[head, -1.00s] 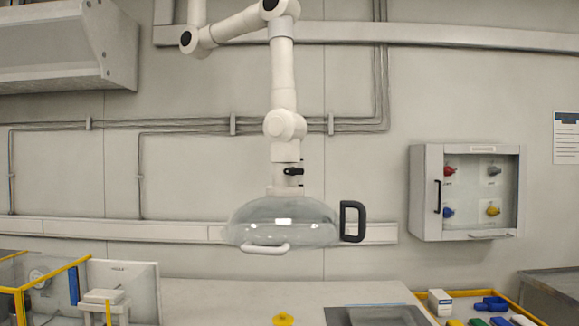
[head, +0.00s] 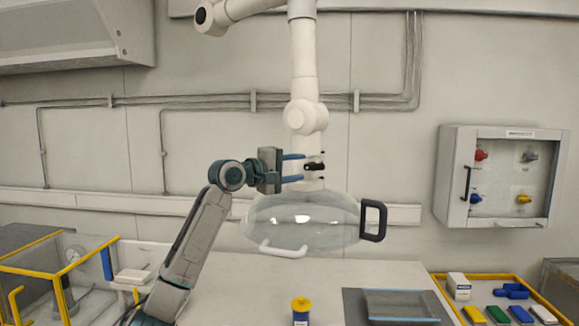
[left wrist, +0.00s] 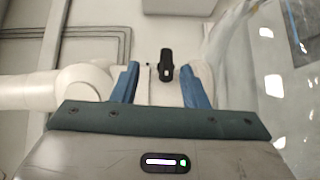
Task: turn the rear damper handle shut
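The damper handle (head: 315,166) is a small black lever on the white neck of the hanging extraction arm, just above the clear hood (head: 300,218). My left gripper (head: 300,167) reaches in from the left at the handle's height. Its two blue fingers are apart, one above and one below the handle's level in the head view, with their tips close to it. In the left wrist view the black handle (left wrist: 167,65) stands upright between the open fingers near their tips. I cannot tell whether they touch it. My right gripper is not in view.
The hood carries a white front handle (head: 283,250) and a black side handle (head: 373,220). A wall cabinet (head: 500,178) with coloured valves hangs at right. Below are a bench (head: 240,290), a yellow-lidded bottle (head: 300,311) and a yellow-edged tray (head: 515,277).

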